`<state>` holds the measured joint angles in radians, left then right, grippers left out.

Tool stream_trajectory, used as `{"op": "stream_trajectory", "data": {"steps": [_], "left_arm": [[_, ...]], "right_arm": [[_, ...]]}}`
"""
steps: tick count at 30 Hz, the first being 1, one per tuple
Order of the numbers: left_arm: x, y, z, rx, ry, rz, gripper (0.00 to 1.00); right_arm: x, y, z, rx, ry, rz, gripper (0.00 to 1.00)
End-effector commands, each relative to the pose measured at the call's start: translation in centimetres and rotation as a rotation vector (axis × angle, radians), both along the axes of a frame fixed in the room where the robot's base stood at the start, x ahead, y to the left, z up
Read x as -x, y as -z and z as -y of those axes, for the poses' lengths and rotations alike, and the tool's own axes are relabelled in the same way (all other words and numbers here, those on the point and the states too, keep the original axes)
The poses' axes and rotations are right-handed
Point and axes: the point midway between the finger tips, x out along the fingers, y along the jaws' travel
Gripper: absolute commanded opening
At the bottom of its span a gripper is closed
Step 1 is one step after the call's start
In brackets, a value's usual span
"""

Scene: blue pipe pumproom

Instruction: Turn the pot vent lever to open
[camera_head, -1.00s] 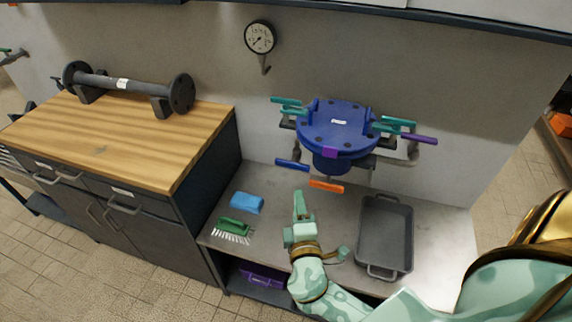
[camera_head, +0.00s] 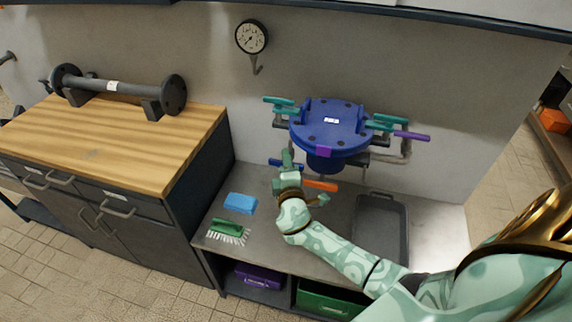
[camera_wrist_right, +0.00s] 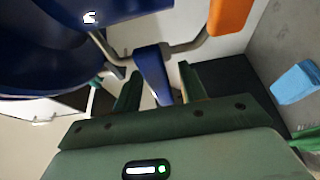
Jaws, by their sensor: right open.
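The blue pot (camera_head: 330,128) with a bolted lid hangs at the wall above the bench. Around it are teal levers (camera_head: 280,102), a purple lever (camera_head: 411,136), an orange lever (camera_head: 321,185) and a blue lever (camera_head: 274,162). I cannot tell from the frames which one is the vent lever. My right gripper (camera_head: 287,158) is open at the blue lever and partly hides it. In the right wrist view the blue lever (camera_wrist_right: 152,72) stands between the two open fingers (camera_wrist_right: 160,88), and the orange lever (camera_wrist_right: 230,14) is beside them. Contact cannot be made out. My left gripper is out of view.
A grey tray (camera_head: 379,199) lies on the bench right of my forearm. A blue sponge (camera_head: 240,203) and a green brush (camera_head: 227,228) lie at the left. A pressure gauge (camera_head: 251,37) is on the wall. Pipes (camera_head: 405,152) run beside the pot.

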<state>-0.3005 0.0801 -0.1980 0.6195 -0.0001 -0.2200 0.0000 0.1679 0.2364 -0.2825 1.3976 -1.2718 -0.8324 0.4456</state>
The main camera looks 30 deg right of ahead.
Motion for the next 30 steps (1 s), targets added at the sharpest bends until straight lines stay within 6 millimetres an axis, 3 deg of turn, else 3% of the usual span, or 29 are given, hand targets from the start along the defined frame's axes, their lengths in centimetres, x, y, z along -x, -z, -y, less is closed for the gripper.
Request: {"op": "stream_trajectory", "data": {"steps": [1, 5, 17, 30], "left_arm": [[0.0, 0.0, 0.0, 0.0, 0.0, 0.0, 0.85], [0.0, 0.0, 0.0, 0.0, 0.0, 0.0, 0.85], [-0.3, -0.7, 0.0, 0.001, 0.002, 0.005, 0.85], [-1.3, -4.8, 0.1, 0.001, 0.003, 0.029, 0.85]], "right_arm": [[0.0, 0.0, 0.0, 0.0, 0.0, 0.0, 0.36], [0.0, 0.0, 0.0, 0.0, 0.0, 0.0, 0.0], [0.1, -0.2, 0.0, 0.031, 0.0, -0.036, 0.0], [0.0, -0.6, -0.1, 0.24, 0.0, -0.283, 0.0]]}}
